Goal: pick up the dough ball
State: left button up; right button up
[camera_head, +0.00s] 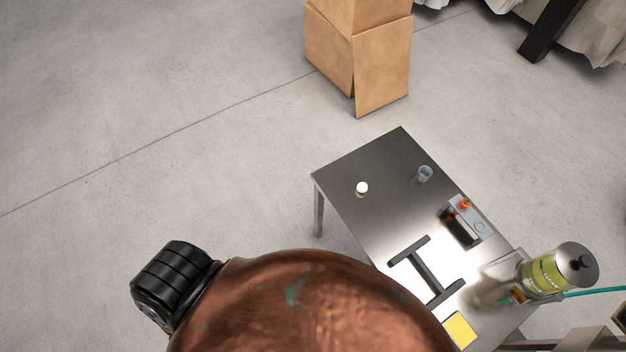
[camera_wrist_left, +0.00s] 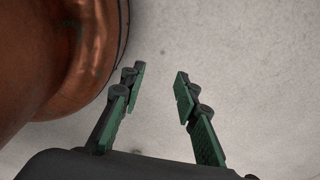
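A small white round thing (camera_head: 362,188) sits on the steel table (camera_head: 375,160), near its left edge in the head view. It looks like the dough ball, but it is too small to be sure. My left gripper (camera_wrist_left: 160,86) is open and empty in the left wrist view, with bare floor behind its green-padded fingers. No dough shows between or near the fingers. The left gripper does not show in the head view. My right gripper is in neither view.
A big copper-coloured rounded body (camera_head: 310,305) fills the head view's lower middle; a copper surface (camera_wrist_left: 45,50) is left of the left gripper. The table also holds a clear cup (camera_head: 424,174), a grey device (camera_head: 467,220) and a yellow-green canister (camera_head: 545,274). Cardboard boxes (camera_head: 380,65) stand behind.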

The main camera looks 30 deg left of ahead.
aim_at(362, 186)
jog(key=z, duration=1.2)
jog(key=k, duration=1.2)
jog(key=u, duration=1.4)
jog(key=i, duration=0.5)
